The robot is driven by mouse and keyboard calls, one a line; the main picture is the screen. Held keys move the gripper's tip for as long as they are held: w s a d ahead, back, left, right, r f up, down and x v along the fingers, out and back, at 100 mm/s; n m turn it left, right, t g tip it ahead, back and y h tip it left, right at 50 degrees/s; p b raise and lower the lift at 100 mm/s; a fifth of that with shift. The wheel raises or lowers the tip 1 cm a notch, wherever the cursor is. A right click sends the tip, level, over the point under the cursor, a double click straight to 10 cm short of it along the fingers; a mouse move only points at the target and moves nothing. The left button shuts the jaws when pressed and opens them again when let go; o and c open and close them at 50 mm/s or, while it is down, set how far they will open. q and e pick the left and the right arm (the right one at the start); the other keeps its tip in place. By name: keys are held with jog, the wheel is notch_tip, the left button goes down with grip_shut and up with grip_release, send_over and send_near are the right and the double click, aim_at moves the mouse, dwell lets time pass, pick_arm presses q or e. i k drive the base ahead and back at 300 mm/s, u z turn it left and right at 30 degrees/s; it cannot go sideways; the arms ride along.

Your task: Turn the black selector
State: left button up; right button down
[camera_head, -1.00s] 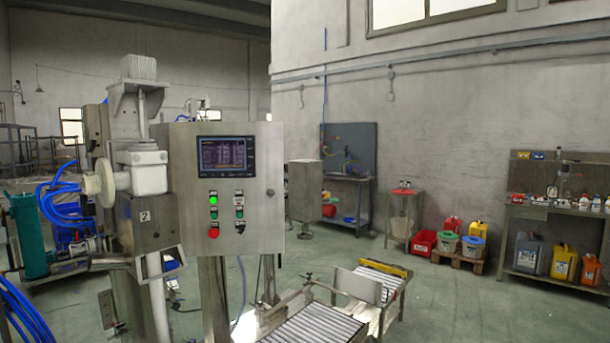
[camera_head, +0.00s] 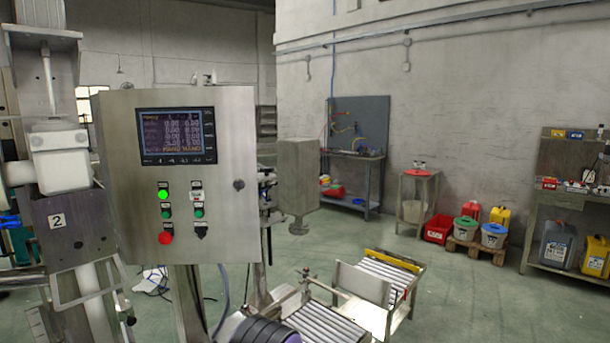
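The black selector (camera_head: 201,230) is on the lower right of the button group on a steel control cabinet (camera_head: 237,130). It is small, and its exact angle is hard to tell. A lit green button (camera_head: 163,194) is at the upper left of the group, and a red button (camera_head: 165,238) is at the lower left, level with the selector. A green button (camera_head: 198,213) is just above the selector. A screen (camera_head: 177,135) with text is above the buttons. Neither of my grippers is in view.
Roller conveyors (camera_head: 325,330) stand on the floor right of the cabinet. A dark ribbed cylindrical part (camera_head: 262,331) shows at the bottom edge. A machine column marked 2 (camera_head: 65,225) is close on the left. Green floor (camera_head: 460,310) is open at the right.

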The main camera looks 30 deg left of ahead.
aim_at(200, 234)
jog(key=u, duration=0.2)
jog(key=i, duration=0.7)
jog(key=u, duration=0.9)
jog(key=i, duration=0.4)
jog(key=u, duration=0.55)
